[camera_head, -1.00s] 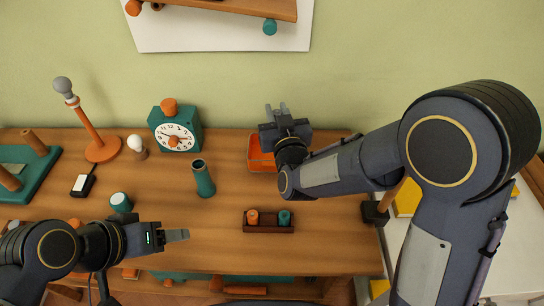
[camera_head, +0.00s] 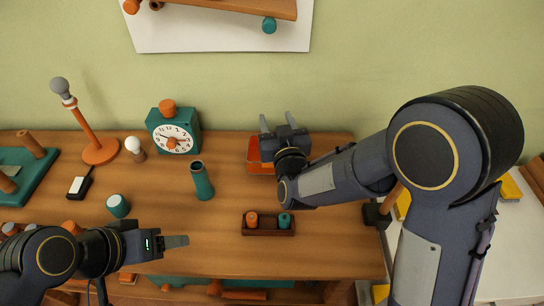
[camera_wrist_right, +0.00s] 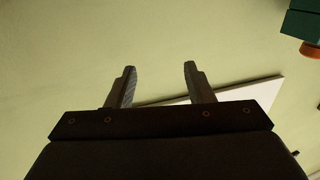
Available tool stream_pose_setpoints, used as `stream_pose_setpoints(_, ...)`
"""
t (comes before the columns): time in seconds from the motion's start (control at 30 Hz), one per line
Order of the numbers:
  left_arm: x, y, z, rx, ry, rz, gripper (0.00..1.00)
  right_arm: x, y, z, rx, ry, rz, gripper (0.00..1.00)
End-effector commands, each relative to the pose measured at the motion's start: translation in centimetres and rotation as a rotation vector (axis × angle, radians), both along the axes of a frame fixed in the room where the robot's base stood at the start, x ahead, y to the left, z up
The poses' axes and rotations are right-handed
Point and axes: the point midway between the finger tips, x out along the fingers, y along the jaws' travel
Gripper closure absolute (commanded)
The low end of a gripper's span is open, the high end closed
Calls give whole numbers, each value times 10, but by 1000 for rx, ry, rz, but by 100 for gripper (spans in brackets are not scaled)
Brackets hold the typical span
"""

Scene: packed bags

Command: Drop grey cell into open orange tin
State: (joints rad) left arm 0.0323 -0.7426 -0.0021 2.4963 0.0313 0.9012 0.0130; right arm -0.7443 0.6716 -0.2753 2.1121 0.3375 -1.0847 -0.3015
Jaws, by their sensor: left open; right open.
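The orange tin (camera_head: 254,150) stands at the back of the wooden table, partly hidden behind my right gripper. Its inside is mostly covered from view. My right gripper (camera_head: 277,120) is at the tin in the head view, fingers spread and pointing towards the wall. In the right wrist view its fingers (camera_wrist_right: 160,70) are apart with nothing between them. I cannot make out a grey cell for sure; the tin or my arm may hide it. A dark holder (camera_head: 268,231) nearby carries an orange cell (camera_head: 252,219) and a teal cell (camera_head: 285,220). My left gripper (camera_head: 176,241) is open and empty at the front left.
A teal tube (camera_head: 202,182) stands mid-table, with a teal clock (camera_head: 173,130) behind it. An orange lamp (camera_head: 100,152), a bulb (camera_head: 135,146) and a teal cup (camera_head: 118,206) are at the left. A wall shelf (camera_head: 230,8) hangs above. The table's front right is clear.

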Motion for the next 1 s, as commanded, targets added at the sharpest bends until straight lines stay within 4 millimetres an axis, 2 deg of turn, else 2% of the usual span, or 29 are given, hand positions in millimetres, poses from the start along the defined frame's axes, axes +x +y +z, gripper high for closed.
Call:
stream_pose_setpoints(0.13, 0, 0, 3, 0, 0, 0, 38, 0, 0, 13, 3, -3, 0, 52)
stream_pose_setpoints(0.27, 0, 0, 9, 0, 0, 0, 38, 0, 0, 38, 5, -6, 1, 52)
stream_pose_setpoints(0.57, 0, 0, 23, 0, 0, 0, 38, -51, 1, 96, 6, -5, 3, 52)
stream_pose_setpoints(0.8, 0, 0, 32, 0, 0, 0, 38, -103, 1, 116, 4, -2, 5, 52)
stream_pose_setpoints(1.0, 0, 0, 37, 0, 0, 0, 38, -131, 1, 128, 3, -2, 3, 52)
